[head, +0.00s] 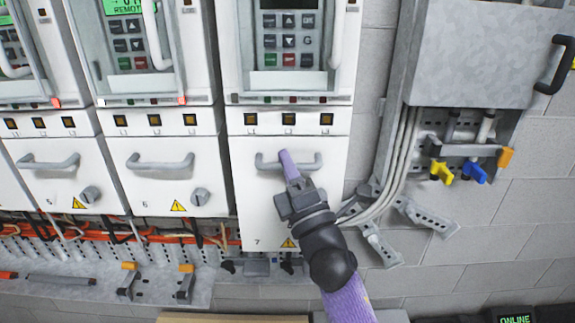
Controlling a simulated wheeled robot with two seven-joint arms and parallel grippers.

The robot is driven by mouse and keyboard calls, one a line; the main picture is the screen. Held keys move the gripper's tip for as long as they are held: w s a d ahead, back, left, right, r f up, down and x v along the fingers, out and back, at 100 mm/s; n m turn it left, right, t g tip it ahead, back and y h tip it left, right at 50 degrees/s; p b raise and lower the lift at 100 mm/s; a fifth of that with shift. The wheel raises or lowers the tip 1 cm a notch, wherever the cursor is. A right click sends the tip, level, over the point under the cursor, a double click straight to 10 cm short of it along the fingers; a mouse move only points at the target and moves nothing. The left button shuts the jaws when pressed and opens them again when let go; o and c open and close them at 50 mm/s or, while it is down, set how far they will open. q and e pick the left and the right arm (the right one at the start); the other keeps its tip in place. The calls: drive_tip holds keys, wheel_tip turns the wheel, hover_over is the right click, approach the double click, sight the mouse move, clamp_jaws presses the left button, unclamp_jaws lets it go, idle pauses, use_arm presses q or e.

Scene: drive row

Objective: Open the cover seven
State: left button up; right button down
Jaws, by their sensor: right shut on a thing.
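Cover seven (249,215) is the white panel marked 7 with a yellow warning triangle, at the lower middle. Its lower edge sits lower in the picture than those of its neighbours. I cannot tell whether it stands ajar. Its grey bar handle (309,162) runs across the upper part. My right gripper (288,160) comes up from below and is shut on the middle of this handle. My gripper and arm hide the lower right of the cover, so no knob shows there. My left gripper is not in view.
Cover six (151,190) and cover five (35,185), with handles and knobs, are on the left. Orange and black wires (130,235) run below them. A grey box (480,50) with a black handle, bundled grey conduits (400,155) and brackets stand on the right.

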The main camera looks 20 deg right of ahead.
idle(0.3)
drive_tip(key=b, duration=1.6)
approach(279, 220)
drive_tip(key=x, duration=0.5)
drive_tip(key=shift+w+r, duration=0.15)
drive_tip(key=shift+r, duration=0.05)
drive_tip(key=shift+f, duration=0.15)
drive_tip(key=c, duration=0.9)
unclamp_jaws()
